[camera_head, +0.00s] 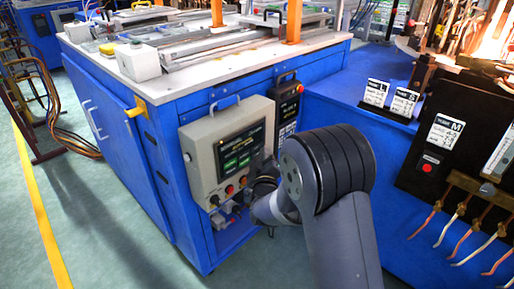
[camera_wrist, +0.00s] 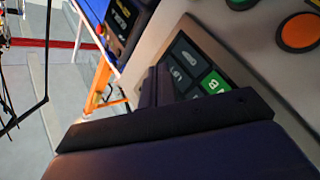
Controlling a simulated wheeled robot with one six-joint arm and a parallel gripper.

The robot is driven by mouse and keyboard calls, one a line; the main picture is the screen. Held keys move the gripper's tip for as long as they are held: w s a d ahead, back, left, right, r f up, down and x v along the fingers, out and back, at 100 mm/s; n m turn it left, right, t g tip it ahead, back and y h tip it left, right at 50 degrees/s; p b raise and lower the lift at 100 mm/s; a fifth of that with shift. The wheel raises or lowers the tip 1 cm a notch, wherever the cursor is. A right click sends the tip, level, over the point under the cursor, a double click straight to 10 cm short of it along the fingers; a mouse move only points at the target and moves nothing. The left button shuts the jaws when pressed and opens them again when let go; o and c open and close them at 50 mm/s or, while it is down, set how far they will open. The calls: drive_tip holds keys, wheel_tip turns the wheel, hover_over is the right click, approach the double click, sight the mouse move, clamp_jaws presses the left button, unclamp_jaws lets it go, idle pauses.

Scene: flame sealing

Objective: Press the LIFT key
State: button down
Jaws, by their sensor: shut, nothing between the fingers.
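The beige control box (camera_head: 213,128) hangs on the blue cabinet. Its dark screen (camera_head: 238,148) carries lit green key areas, with round buttons below. In the wrist view, dark keys (camera_wrist: 187,55) and one green key (camera_wrist: 213,84) show sideways and partly cut off. My gripper (camera_head: 266,172) is shut and empty at the lower right of the box's face. In the wrist view, its dark fingers (camera_wrist: 152,88) reach close beside the keys; whether they touch is unclear. My gripper hides part of the panel.
An orange button (camera_wrist: 299,32) and a green button lie beside the keys in the wrist view. A black control unit (camera_head: 287,104) is mounted right of the box. A blue bench with label cards (camera_head: 403,102) and copper leads stands at right.

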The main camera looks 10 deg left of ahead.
drive_tip(key=shift+w+a, duration=0.25)
drive_tip(key=shift+a, duration=0.1)
drive_tip(key=shift+w+a+b, duration=0.2)
drive_tip(key=shift+a+b, duration=0.05)
drive_tip(key=shift+b, duration=0.1)
idle(0.7)
drive_tip(key=shift+s+d, duration=0.1)
drive_tip(key=shift+d, duration=0.05)
drive_tip(key=shift+s+d+b, duration=0.3)
drive_tip(key=shift+s+d, duration=0.05)
drive_tip(key=shift+d, duration=0.1)
idle(0.4)
drive_tip(key=s+d+b, duration=0.1)
drive_tip(key=d, duration=0.1)
drive_tip(key=s+d, duration=0.2)
drive_tip(key=shift+b, duration=0.4)
drive_tip(key=shift+a, duration=0.1)
idle(0.4)
